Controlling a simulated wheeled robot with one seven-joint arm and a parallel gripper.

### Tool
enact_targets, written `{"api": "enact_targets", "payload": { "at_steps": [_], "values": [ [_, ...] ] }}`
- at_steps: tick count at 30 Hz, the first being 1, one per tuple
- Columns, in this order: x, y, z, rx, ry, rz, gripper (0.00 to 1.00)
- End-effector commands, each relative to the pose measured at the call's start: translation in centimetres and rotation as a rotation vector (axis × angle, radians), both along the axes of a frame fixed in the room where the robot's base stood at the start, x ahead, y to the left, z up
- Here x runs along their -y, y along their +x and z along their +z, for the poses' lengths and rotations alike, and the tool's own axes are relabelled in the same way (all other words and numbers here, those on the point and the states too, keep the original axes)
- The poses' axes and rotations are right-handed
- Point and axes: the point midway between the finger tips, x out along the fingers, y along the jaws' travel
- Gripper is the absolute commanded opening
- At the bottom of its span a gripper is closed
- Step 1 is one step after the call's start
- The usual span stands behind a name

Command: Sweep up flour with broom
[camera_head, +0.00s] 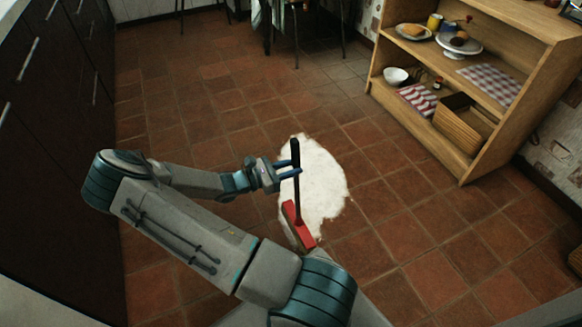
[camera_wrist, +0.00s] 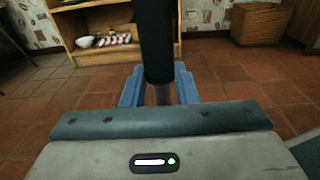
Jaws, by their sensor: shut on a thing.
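A white patch of flour (camera_head: 325,180) lies on the tiled floor in the middle of the head view. The broom (camera_head: 296,155) has a black handle and a red head (camera_head: 297,226). It stands nearly upright, its head low at the flour's near left edge. Whether the bristles touch the floor is hard to tell. My gripper (camera_head: 287,170) is shut on the broom's handle, with its blue fingers on either side. In the wrist view the dark handle (camera_wrist: 153,40) rises between the blue fingertips (camera_wrist: 158,88). The broom head and the flour are hidden there.
A wooden shelf unit (camera_head: 470,165) with dishes, cloths and a crate stands at the right. Dark cabinets (camera_head: 60,150) line the left. A table and chairs (camera_head: 300,25) are at the back. A wicker basket (camera_wrist: 258,24) shows in the wrist view. Tiled floor around the flour is clear.

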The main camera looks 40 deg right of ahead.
Motion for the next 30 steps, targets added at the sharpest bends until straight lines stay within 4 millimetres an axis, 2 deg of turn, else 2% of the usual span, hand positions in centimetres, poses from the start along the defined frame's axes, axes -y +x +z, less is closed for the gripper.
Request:
{"api": "enact_targets", "payload": {
  "at_steps": [21,26,30],
  "values": [
    [0.1,0.0,0.0,0.000,-0.002,-0.002,0.00],
    [1.6,-0.4,0.0,-0.002,-0.003,-0.004,0.00],
    [3.5,-0.9,0.0,-0.003,-0.002,-0.005,0.00]
  ]
}}
